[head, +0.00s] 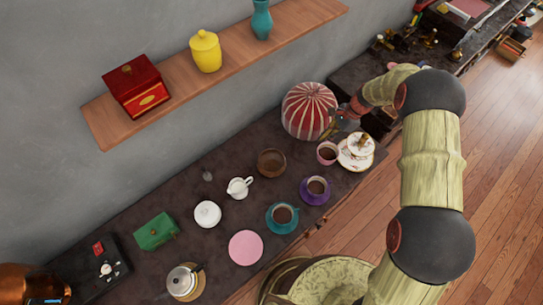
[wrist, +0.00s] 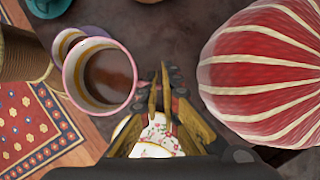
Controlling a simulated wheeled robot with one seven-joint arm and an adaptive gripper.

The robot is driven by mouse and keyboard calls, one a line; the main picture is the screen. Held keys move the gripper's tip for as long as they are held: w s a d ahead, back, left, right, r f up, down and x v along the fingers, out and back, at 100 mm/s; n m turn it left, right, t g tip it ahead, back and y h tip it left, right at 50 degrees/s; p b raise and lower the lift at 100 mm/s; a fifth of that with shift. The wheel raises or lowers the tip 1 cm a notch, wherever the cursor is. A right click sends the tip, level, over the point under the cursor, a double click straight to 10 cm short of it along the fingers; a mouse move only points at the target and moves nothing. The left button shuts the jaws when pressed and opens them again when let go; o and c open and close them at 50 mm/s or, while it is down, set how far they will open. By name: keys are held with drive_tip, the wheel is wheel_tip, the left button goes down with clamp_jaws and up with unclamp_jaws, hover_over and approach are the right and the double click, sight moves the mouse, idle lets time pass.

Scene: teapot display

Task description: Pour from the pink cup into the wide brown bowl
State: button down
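The pink cup (head: 327,153) holds dark brown liquid and shows large in the wrist view (wrist: 105,77), close to my fingers. My gripper (head: 338,125) is behind the cup in the head view. In the wrist view my gripper's fingers (wrist: 159,80) are nearly together at the cup's right side, with a narrow gap. The cup looks raised off the table and close to upright. The wide brown bowl (head: 271,162) stands on the dark table, left of the pink cup.
A red-and-white striped dome (head: 309,111) stands close behind the cup. A purple cup (head: 316,186), a teal cup (head: 282,215) and a white creamer (head: 239,187) stand nearby. Bare table lies between the bowl and the purple cup.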

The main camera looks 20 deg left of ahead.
drive_tip(key=shift+w+a+r+m+t+p, duration=0.45)
drive_tip(key=shift+w+a+m+t+p, duration=0.4)
drive_tip(key=shift+a+m+p, duration=1.1)
drive_tip(key=shift+w+a+r+m+t+p, duration=0.5)
drive_tip(key=shift+w+a+m+t+p, duration=0.65)
drive_tip(key=shift+m, duration=1.45)
drive_tip(key=shift+w+a+r+m+t+p, duration=0.55)
drive_tip(key=shift+a+m+p, duration=0.85)
drive_tip(key=shift+m+p, duration=0.65)
drive_tip(key=shift+s+f+m, duration=0.1)
drive_tip(key=shift+s+m, duration=0.05)
drive_tip(key=shift+m, duration=0.15)
drive_tip(key=shift+b, duration=0.3)
